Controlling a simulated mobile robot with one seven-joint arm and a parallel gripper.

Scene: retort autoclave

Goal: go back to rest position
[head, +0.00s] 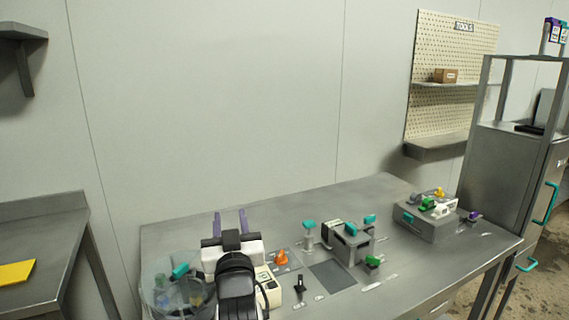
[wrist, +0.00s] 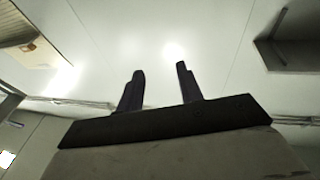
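My gripper (head: 230,220) shows in the head view above the left part of the steel table, its two purple fingers pointing up. The fingers are apart with nothing between them. In the wrist view, my gripper (wrist: 160,88) is also open and empty, with the wall and ceiling behind it. My arm hides part of the table and of the equipment below it.
A steel table (head: 370,205) carries a glass vessel (head: 160,285), an orange knob (head: 281,257), a teal-handled device (head: 348,242) and a grey box (head: 425,222) with coloured parts. A pegboard (head: 455,60) hangs behind. A side table (head: 45,250) stands left.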

